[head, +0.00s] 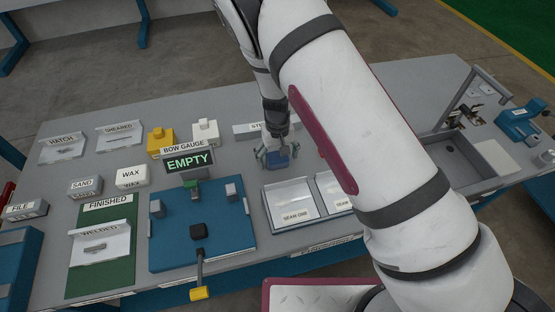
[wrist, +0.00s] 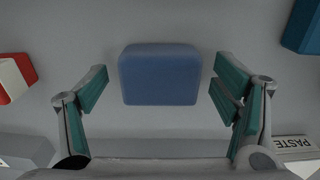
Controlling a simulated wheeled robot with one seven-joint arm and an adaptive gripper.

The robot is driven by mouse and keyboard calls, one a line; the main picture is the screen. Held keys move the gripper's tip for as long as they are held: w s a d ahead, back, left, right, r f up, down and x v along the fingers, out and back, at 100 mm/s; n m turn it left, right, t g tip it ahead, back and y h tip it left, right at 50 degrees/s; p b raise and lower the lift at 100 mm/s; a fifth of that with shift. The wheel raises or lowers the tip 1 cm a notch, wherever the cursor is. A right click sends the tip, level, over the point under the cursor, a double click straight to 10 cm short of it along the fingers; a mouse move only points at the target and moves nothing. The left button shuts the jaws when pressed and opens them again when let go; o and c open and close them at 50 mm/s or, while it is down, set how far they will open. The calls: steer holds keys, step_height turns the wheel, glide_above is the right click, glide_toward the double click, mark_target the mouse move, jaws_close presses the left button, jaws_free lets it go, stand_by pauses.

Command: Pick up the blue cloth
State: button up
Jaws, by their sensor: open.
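The blue cloth (wrist: 160,75) looks like a folded, rounded block on the grey table. In the wrist view it lies between and slightly beyond the fingertips of my gripper (wrist: 160,95), with a gap on each side. My gripper is open, its green-padded fingers apart and not touching the cloth. In the head view my gripper (head: 277,155) points down at the cloth (head: 278,160), which is partly hidden by the fingers. My arm covers much of the area to the right.
A red and white object (wrist: 14,78) is at left and a blue block (wrist: 302,27) at upper right in the wrist view. The blue gauge fixture (head: 200,245) reading EMPTY and the SEAM ONE tray (head: 293,203) stand nearby.

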mark_target(278, 157)
steer(key=shift+f, duration=0.1)
steer(key=c, duration=1.2)
steer(key=shift+o, duration=0.2)
step_height(278, 157, up, 10)
steer(key=shift+b, duration=0.45)
steer(key=o, duration=0.4)
steer(key=shift+c, duration=0.2)
steer(key=c, duration=0.3)
steer(key=shift+d, duration=0.1)
